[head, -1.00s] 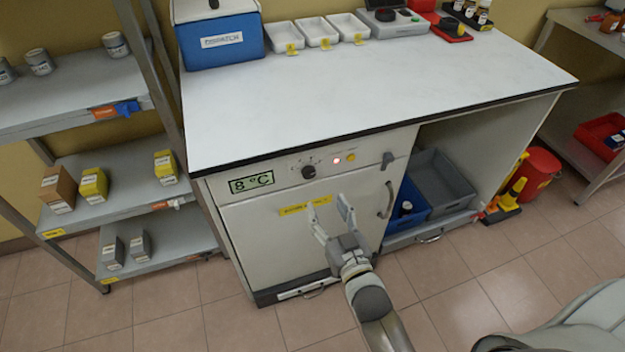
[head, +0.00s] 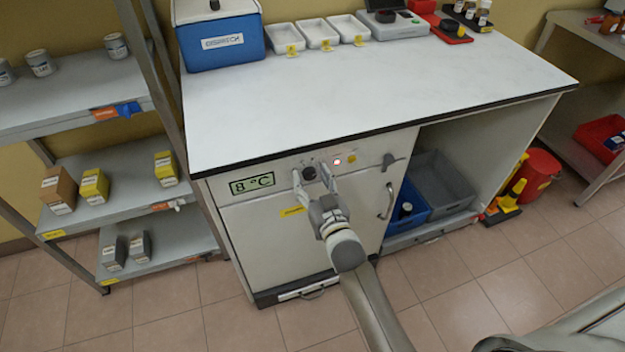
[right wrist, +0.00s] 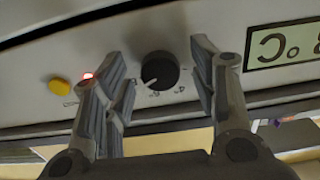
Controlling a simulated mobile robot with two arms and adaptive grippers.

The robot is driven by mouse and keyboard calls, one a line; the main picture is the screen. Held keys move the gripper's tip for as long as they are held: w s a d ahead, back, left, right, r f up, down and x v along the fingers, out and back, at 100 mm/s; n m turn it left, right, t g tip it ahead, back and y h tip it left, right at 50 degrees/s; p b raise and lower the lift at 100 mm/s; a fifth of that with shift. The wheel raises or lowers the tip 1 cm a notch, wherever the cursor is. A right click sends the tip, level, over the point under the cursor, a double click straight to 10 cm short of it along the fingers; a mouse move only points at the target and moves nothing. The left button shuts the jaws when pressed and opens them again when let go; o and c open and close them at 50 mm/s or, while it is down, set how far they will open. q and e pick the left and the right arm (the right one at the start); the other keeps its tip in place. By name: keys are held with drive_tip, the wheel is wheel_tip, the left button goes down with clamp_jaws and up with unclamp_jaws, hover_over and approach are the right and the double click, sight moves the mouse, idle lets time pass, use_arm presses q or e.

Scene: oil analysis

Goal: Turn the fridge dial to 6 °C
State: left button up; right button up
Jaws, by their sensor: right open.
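The fridge (head: 270,230) is a white unit under the bench with a control strip along its top. Its black round dial (head: 309,173) sits on that strip, right of the display (head: 252,184), which reads 8 °C. My right gripper (head: 312,176) is open at the strip, with one finger on each side of the dial in the head view. In the right wrist view the dial (right wrist: 160,70) shows between the spread fingers, with a gap on both sides, and its white pointer mark is visible. The display (right wrist: 285,45) is partly cut off there. My left gripper is not in view.
A red lit lamp (head: 337,161) and a yellow button (head: 351,159) sit right of the dial. The fridge handle (head: 388,201) is further right. The bench top (head: 370,95) overhangs the strip. An open bay with a blue bin (head: 414,208) is at the right.

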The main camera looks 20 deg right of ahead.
drive_tip(key=shift+c, duration=0.3)
drive_tip(key=c, duration=1)
drive_tip(key=shift+o, duration=0.2)
drive_tip(key=shift+n, duration=0.3)
drive_tip(key=n, duration=0.3)
drive_tip(key=shift+n+p, duration=0.3)
drive_tip(key=shift+p, duration=0.05)
drive_tip(key=shift+d+n, duration=0.1)
drive_tip(key=shift+n, duration=2.1)
drive_tip(key=o, duration=1)
